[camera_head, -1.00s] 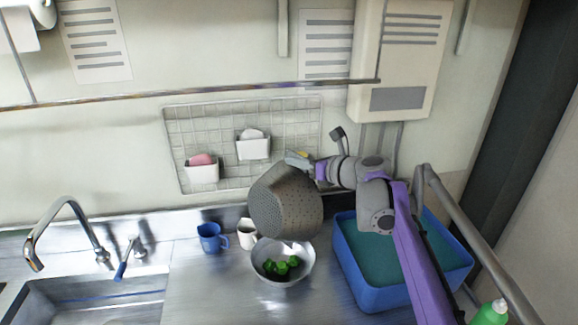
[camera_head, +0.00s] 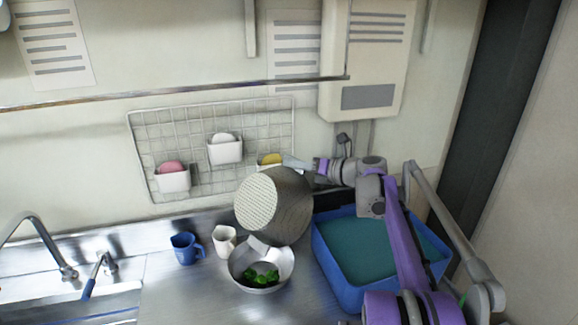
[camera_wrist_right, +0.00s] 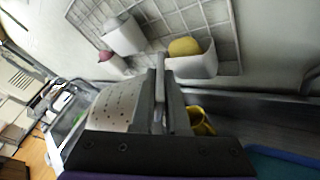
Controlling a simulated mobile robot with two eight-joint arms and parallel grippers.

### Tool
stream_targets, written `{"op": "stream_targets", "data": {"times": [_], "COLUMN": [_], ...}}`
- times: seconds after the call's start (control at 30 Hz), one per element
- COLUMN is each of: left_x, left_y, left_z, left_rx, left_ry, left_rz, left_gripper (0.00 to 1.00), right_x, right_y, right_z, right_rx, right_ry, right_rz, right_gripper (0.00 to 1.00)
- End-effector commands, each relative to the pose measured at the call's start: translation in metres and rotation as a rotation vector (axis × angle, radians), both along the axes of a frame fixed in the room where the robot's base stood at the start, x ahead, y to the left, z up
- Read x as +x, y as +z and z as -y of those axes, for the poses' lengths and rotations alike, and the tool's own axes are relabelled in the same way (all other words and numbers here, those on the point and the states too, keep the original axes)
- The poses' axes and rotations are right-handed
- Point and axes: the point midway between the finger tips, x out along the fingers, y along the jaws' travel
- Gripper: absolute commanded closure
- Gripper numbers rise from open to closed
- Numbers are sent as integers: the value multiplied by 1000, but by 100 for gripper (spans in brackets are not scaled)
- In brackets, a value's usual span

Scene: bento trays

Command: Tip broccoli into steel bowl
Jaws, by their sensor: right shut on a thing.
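A perforated metal colander (camera_head: 290,205) hangs tilted on its side above the steel bowl (camera_head: 284,268), with a pale perforated round face toward the left. It also shows in the right wrist view (camera_wrist_right: 113,108). My right gripper (camera_head: 300,163) is shut on the colander's upper edge; its fingers (camera_wrist_right: 158,95) show in the wrist view. Green broccoli pieces (camera_head: 262,277) lie in the bottom of the bowl, which stands upright on the steel counter. Whether any broccoli is left in the colander cannot be seen. My left gripper is out of view.
A blue mug (camera_head: 184,249) and a white cup (camera_head: 223,240) stand left of the bowl. A blue tub (camera_head: 345,285) stands to its right, under my right arm. A sink tap (camera_head: 62,270) is at far left. A wall grid (camera_head: 190,125) with white holders hangs behind.

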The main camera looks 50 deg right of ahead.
Motion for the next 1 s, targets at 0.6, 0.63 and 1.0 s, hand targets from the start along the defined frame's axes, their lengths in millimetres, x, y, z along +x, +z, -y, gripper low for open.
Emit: {"op": "stream_targets", "data": {"times": [0.6, 0.63, 1.0], "left_x": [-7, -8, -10], "left_y": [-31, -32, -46], "left_z": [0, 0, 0], "left_rx": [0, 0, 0], "left_ry": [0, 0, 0], "left_rz": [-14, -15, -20], "left_gripper": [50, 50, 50], "right_x": [0, 0, 0], "right_y": [-47, -49, -73], "right_z": [43, 45, 69], "right_rx": [275, 290, 446], "right_ry": [0, 0, 0], "right_rz": [0, 0, 1], "right_gripper": [100, 100, 100]}}
